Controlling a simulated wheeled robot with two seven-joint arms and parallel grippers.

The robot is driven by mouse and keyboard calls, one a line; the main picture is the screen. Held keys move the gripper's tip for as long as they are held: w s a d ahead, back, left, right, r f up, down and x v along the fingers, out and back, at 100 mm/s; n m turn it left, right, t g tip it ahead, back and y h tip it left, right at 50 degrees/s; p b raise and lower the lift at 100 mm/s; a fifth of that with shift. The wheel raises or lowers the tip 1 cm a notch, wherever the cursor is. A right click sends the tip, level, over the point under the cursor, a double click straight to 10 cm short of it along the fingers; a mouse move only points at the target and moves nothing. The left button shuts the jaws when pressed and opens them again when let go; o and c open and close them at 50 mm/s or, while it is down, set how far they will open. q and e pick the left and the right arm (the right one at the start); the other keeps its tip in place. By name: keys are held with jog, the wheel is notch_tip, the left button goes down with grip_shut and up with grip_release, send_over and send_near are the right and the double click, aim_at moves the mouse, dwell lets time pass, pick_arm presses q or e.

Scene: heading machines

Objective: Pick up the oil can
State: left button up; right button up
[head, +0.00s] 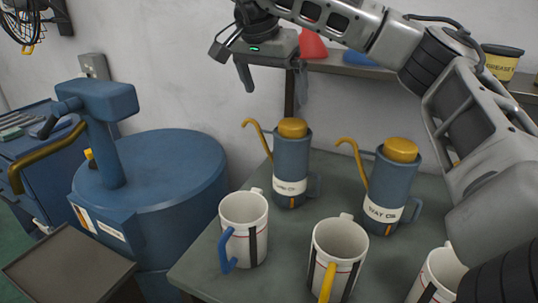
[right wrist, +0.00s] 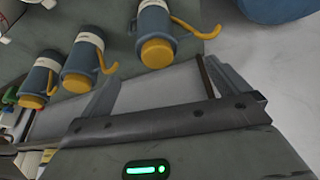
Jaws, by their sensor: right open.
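Two blue oil cans with yellow-orange caps, curved spouts and white labels stand upright on the grey-green table. The left can (head: 290,168) has a label too small to read surely; the right can (head: 390,188) has a label that seems to begin "WAY". The right wrist view shows three such cans: one nearest the jaws (right wrist: 155,25), a second (right wrist: 84,60) and a third (right wrist: 42,80). My right gripper (head: 272,82) is open and empty, in the air above and slightly left of the left can, touching nothing. My left gripper is not in view.
White mugs (head: 245,225) stand along the table's front, close before the cans; another has a yellow handle (head: 338,255). A blue drum (head: 165,185) stands left of the table (head: 225,278). A shelf (head: 350,68) with a red item and a yellow tub (head: 500,62) runs behind.

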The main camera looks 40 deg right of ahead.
jog(key=b, duration=0.2)
send_over(288, 127)
jog(key=a, duration=0.2)
jog(key=f, duration=0.5)
jog(key=shift+s+a, duration=0.1)
jog(key=shift+s, duration=0.25)
jog(key=x, duration=0.3)
jog(key=shift+w+d+f, duration=0.15)
jog(key=shift+d+f, duration=0.05)
jog(key=shift+f, duration=0.1)
jog(key=shift+d+f, duration=0.2)
jog(key=shift+f, duration=0.2)
jog(key=x, duration=0.4)
jog(key=shift+w+d+f, duration=0.1)
jog(key=shift+w+d, duration=0.1)
jog(key=shift+d, duration=0.15)
jog(key=shift+d+f, duration=0.1)
jog(key=shift+f, duration=0.2)
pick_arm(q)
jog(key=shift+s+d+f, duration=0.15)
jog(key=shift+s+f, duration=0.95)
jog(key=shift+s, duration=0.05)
pick_arm(e)
jog(key=shift+c, duration=0.3)
